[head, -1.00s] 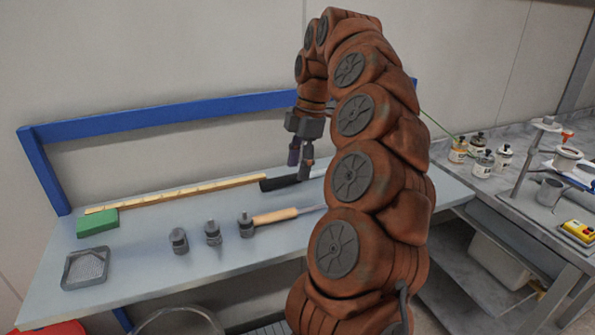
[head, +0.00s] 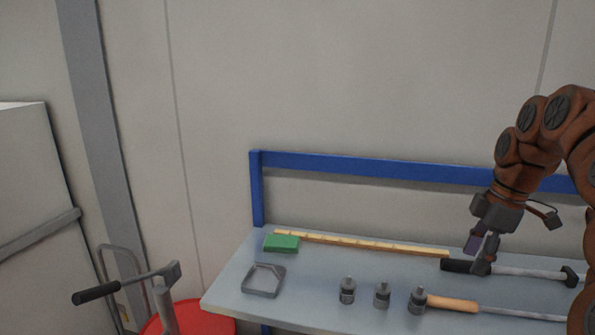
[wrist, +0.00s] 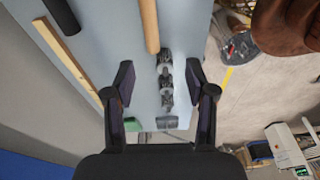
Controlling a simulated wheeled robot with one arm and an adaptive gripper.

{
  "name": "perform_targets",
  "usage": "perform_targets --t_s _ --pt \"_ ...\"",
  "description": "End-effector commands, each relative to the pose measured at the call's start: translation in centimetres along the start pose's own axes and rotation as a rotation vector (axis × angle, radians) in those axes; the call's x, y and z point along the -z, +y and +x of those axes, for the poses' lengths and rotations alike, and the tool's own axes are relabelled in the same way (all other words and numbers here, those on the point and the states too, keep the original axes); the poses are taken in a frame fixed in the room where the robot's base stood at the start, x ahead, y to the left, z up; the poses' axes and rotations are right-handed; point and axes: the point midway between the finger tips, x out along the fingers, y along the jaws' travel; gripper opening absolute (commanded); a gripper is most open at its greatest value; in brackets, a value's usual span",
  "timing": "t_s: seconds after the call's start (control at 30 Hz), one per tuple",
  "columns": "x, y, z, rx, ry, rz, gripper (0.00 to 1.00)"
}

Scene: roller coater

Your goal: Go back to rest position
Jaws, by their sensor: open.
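My gripper (head: 482,252) is at the right of the head view, above the back part of the workbench (head: 235,290), close to a black handle in the picture. In the wrist view my gripper (wrist: 160,105) shows its two dark fingers spread apart with nothing between them. Beyond the fingers lie several small grey metal fittings in a row and the bench top. My brown arm runs off the right edge of the head view, so most of it is out of sight.
On the bench are a green block (head: 281,243), a wooden strip (head: 360,243), a grey square frame (head: 263,280), a metal fitting (head: 347,290), a wooden handle (head: 452,303) and a black-handled tool (head: 458,266). A blue rail (head: 400,170) runs behind. A red round object (head: 185,318) stands at lower left.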

Motion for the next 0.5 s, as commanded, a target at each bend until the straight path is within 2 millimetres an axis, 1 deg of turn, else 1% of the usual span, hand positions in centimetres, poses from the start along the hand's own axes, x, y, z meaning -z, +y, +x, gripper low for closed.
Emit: perform_targets --t_s 0.03,0.2,0.33,0.5 --pt "1.4 -1.0 0.1 0.005 -0.007 0.01 0.56" --pt "5.6 -4.3 1.1 0.01 -0.034 0.092 0.56" --pt "8.0 -7.3 2.1 0.013 -0.057 0.169 0.56" --pt "10.2 -11.6 4.1 0.018 -0.094 0.293 0.56"
